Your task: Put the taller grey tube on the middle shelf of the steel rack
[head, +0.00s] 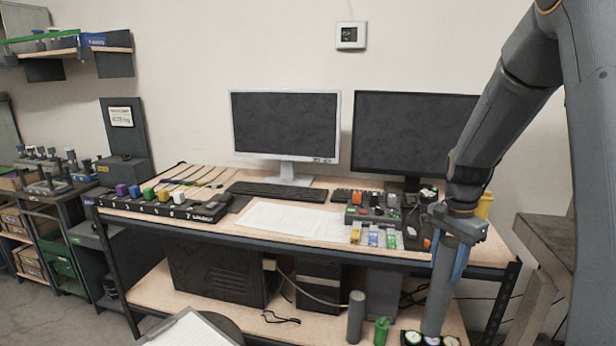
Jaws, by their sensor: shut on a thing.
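My gripper (458,262) is at the right, in front of the desk's right end, pointing down. It is shut on a long grey tube (437,295), which hangs nearly upright below it. The tube's lower end shows near the round gauges; I cannot tell whether it touches anything. A second grey tube (356,318), which looks shorter, stands upright lower down, left of the held one. No rack that I can surely call the steel rack shows.
The desk (330,232) carries two monitors, a keyboard, papers and control boxes. A green bottle-like object (381,331) and round gauges (412,338) are close to the held tube. A grey stand (555,245) is at the right edge. Shelving with bins (62,255) stands at left.

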